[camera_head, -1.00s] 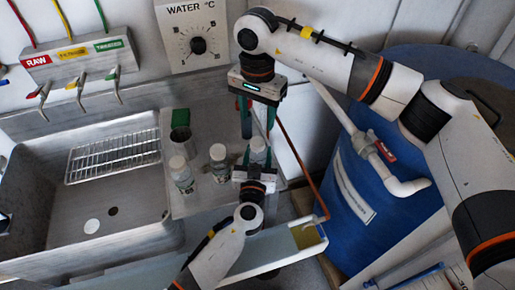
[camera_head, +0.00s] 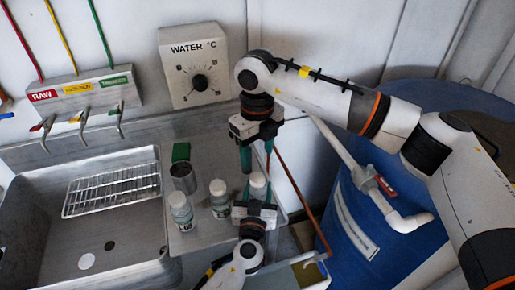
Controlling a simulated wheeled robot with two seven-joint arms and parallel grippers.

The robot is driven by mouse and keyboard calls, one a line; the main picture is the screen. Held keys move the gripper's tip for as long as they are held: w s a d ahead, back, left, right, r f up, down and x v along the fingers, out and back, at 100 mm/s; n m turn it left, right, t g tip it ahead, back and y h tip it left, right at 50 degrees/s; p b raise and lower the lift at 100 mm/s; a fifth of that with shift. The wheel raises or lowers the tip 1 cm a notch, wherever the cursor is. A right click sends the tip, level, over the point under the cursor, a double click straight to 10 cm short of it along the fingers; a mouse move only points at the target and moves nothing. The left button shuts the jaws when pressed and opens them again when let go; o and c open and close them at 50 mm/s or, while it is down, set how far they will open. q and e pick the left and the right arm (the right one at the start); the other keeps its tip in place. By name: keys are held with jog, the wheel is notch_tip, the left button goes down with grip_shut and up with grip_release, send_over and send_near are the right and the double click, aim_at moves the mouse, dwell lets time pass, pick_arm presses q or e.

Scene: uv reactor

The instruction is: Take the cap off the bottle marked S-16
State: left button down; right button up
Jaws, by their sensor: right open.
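Three white-capped bottles stand on the steel counter; their labels are too small to read, so I cannot tell which is S-16. They are a left bottle (camera_head: 180,210), a middle bottle (camera_head: 219,197) and a right bottle (camera_head: 257,185). My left gripper (camera_head: 255,196) comes from below, its fingers on both sides of the right bottle, seemingly shut on it; it hides the bottle's lower part. My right gripper (camera_head: 257,163) points down just above the right bottle's cap, with its teal fingers apart and empty. The cap is on the bottle.
A sink (camera_head: 120,245) with a wire rack (camera_head: 112,190) lies left. A blue barrel (camera_head: 345,215) with a white pipe (camera_head: 345,150) stands right.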

aim_at(257, 177)
pick_arm(q)
jog(key=shift+f, duration=0.1)
pick_arm(e)
jog(key=m, duration=1.7)
jog(key=shift+f+m, duration=0.1)
jog(key=shift+m, duration=0.3)
jog(key=shift+f, duration=3.9)
jog(key=c, duration=1)
jog(key=shift+c, duration=0.2)
